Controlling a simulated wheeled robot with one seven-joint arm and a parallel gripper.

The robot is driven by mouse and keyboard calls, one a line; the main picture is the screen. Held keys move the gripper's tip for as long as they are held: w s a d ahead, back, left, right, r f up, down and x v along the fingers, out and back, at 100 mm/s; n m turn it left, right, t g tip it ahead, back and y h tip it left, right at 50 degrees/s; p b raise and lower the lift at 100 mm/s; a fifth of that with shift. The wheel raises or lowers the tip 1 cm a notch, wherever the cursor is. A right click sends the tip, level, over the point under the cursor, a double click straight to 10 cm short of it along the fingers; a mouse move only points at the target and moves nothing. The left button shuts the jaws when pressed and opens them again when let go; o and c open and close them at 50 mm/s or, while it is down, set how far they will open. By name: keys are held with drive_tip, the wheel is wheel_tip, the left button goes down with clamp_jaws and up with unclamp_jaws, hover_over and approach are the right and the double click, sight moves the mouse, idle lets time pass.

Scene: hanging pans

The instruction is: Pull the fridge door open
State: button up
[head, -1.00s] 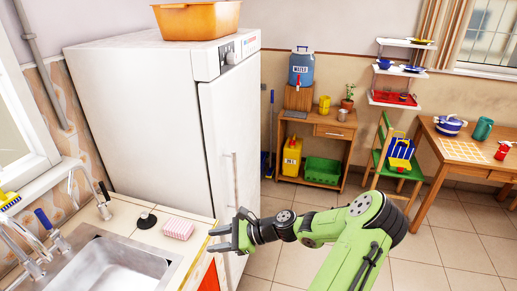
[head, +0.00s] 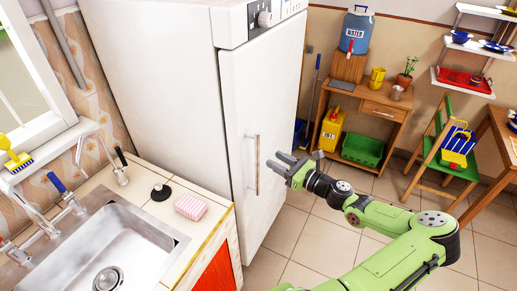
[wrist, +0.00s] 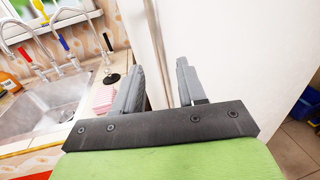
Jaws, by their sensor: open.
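The white fridge (head: 150,90) stands behind the counter, and its door (head: 270,110) looks closed. A thin vertical handle (head: 256,165) is on the lower part of the door. My gripper (head: 279,161) is open and empty, just right of the handle in the head view, with its fingers pointing toward the door. In the wrist view the two grey fingers (wrist: 160,75) are apart in front of the white door (wrist: 240,50).
A counter with a steel sink (head: 110,245) and a pink sponge (head: 190,207) is at the left. A wooden desk (head: 372,105) stands beyond the fridge, with a green chair (head: 445,150) to its right. Tiled floor (head: 325,225) is free before the door.

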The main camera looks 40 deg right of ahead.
sight(259, 151)
drive_tip(key=w, duration=0.5)
drive_tip(key=w+a, duration=0.1)
drive_tip(key=w, duration=0.2)
drive_tip(key=shift+w+a, duration=0.1)
drive_tip(key=shift+w, duration=0.25)
clamp_jaws()
